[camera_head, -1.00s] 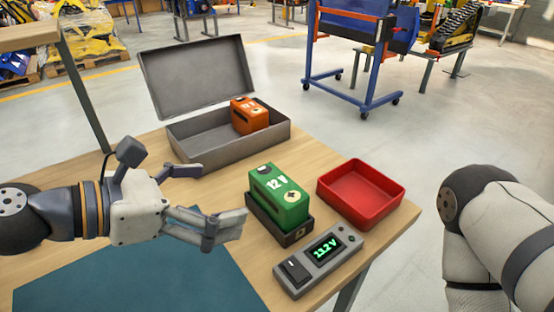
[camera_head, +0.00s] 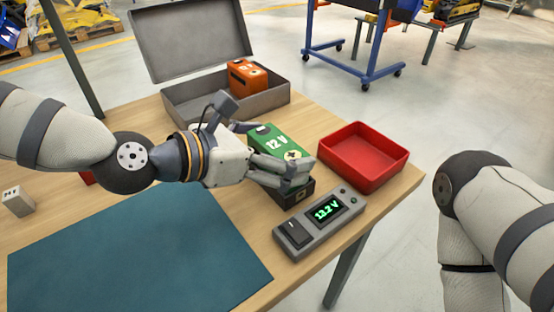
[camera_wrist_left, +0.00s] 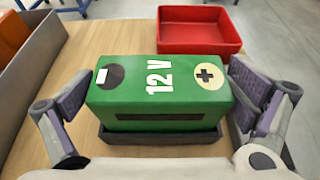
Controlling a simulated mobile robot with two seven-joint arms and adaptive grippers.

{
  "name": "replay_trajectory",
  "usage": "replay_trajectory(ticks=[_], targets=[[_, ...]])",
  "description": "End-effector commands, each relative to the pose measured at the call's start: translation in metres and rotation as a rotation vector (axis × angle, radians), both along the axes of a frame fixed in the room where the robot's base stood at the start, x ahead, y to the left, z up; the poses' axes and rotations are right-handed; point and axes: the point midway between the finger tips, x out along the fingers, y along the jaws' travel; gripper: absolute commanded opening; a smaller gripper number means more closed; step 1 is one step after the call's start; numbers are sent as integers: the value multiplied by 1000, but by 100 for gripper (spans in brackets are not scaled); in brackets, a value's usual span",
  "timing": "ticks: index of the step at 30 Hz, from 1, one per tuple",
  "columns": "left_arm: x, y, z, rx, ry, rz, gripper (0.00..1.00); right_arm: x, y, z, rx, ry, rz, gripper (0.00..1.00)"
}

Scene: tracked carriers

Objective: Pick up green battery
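The green battery (camera_head: 276,143), marked 12 V with a plus sign, sits upright in a dark holder (camera_head: 292,193) on the wooden table. It also fills the middle of the left wrist view (camera_wrist_left: 160,88), in its holder (camera_wrist_left: 160,136). My left gripper (camera_head: 262,152) is at the battery, with its fingers on either side of it. In the left wrist view the two finger pads (camera_wrist_left: 162,100) stand apart, with gaps between them and the battery's ends. My right arm (camera_head: 490,215) shows at the right, but its gripper is out of view.
A tester (camera_head: 320,222) reading 13.2 V lies in front of the holder. A red tray (camera_head: 363,184) stands to the right. A grey open case (camera_head: 185,108) holds an orange battery (camera_head: 247,76) behind. A teal mat (camera_head: 130,250) covers the front left.

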Motion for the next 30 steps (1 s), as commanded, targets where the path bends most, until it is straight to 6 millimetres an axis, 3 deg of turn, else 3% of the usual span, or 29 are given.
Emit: replay_trajectory(ticks=[1, 8, 19, 24, 30], targets=[[0, 0, 0, 0, 0, 0, 82, 0, 0, 0, 0, 0, 0, 65], [0, 0, 0, 1, 1, 0, 30, 0, 0, 0, 0, 0, 0, 65], [1, 0, 12, -1, -11, 1, 30, 2, 0, 2, 0, -7, 0, 65], [1, 0, 37, -3, -13, 1, 30, 7, 0, 8, 0, -23, 0, 65], [-24, -10, 71, -3, -18, -2, 30, 19, 0, 20, 0, -62, -2, 65]])
